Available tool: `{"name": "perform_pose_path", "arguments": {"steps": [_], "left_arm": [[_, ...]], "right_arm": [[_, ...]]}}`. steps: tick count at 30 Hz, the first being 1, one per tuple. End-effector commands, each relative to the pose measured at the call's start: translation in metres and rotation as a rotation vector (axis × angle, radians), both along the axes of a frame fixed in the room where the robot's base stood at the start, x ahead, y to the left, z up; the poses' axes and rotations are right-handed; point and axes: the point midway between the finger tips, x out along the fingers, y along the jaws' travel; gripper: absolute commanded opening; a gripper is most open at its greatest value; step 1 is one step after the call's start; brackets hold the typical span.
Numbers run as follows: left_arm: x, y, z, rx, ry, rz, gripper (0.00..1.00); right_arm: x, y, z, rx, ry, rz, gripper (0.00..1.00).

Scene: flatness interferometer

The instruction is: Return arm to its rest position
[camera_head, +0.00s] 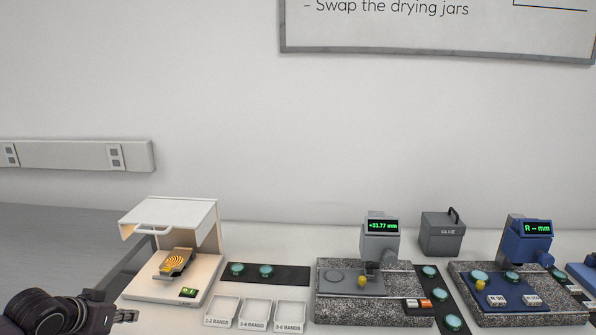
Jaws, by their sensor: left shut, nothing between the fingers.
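My left gripper (126,316) shows at the bottom left, with my dark arm behind it. It is shut and empty, in front of and a little left of the white interferometer (200,215). The interferometer has a raised hood, an orange striped pattern (175,262) on a dark piece inside, and a small green display at its base. I cannot tell whether the gripper touches the bench. My right gripper is not in view.
Three labelled trays (257,312) stand right of the interferometer, before a dark strip (290,275) with two teal discs. Farther right are a grey gauge (381,243) on granite, a grey block (442,234) and a blue gauge (526,242).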

Motion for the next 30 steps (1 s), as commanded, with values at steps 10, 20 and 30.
{"name": "perform_pose_path", "arguments": {"steps": [10,20,30], "left_arm": [[-0.041,-0.078,-0.064,0.027,0.085,-0.132,0.0],[-0.167,-0.204,-0.143,0.042,0.207,-0.277,0.0],[-0.279,-0.219,-0.155,0.062,0.333,-0.164,0.0]], "right_arm": [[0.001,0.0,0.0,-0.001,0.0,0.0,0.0],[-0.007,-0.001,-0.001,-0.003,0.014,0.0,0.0],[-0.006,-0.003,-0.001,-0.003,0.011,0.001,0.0]]}}
